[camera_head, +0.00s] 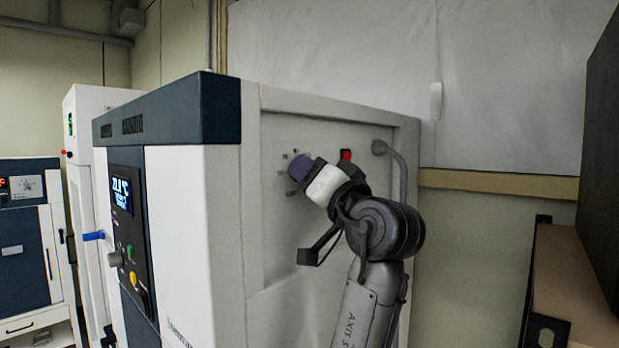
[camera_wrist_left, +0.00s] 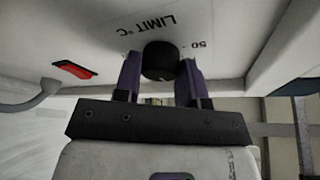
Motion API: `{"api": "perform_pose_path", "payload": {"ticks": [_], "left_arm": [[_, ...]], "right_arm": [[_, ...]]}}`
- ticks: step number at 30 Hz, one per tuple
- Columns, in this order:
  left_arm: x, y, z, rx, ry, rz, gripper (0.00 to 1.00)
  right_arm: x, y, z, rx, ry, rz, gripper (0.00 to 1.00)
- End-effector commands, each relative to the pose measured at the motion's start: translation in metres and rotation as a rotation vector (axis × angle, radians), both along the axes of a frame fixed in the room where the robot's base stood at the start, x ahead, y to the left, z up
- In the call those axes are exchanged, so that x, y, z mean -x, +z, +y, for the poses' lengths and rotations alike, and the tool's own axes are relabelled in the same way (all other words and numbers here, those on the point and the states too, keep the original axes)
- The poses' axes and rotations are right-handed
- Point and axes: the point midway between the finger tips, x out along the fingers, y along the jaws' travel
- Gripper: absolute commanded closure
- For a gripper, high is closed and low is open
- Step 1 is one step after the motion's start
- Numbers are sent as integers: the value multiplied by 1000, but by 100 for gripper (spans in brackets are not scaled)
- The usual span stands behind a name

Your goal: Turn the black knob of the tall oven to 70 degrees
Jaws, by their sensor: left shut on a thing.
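The tall oven (camera_head: 178,200) is a white and dark blue cabinet with a lit display, standing left of centre in the head view. Its black knob (camera_wrist_left: 160,60) shows in the left wrist view on a light panel, beside the printed words "LIMIT °C" and "50". My left gripper (camera_wrist_left: 161,72) has its two purple fingers on either side of the knob and is shut on it. In the head view the left gripper (camera_head: 303,174) reaches the oven's side panel and hides the knob. The knob's exact setting cannot be read. My right gripper is not in view.
A red switch (camera_head: 346,155) sits close to my wrist on the side panel, and it also shows in the left wrist view (camera_wrist_left: 75,69). A grey curved handle (camera_head: 395,160) is right of it. A dark shelf unit (camera_head: 575,280) stands at the right.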

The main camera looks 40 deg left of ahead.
Motion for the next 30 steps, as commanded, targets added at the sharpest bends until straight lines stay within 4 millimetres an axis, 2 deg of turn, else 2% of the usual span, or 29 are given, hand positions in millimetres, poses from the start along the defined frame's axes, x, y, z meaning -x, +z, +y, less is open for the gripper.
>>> {"api": "perform_pose_path", "payload": {"ticks": [15, 30], "left_arm": [[-2, 0, 0, 5, 2, -466, 86], [-3, 0, -1, 13, -1, -723, 86]], "right_arm": [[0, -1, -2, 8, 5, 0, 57], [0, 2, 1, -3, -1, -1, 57]]}}
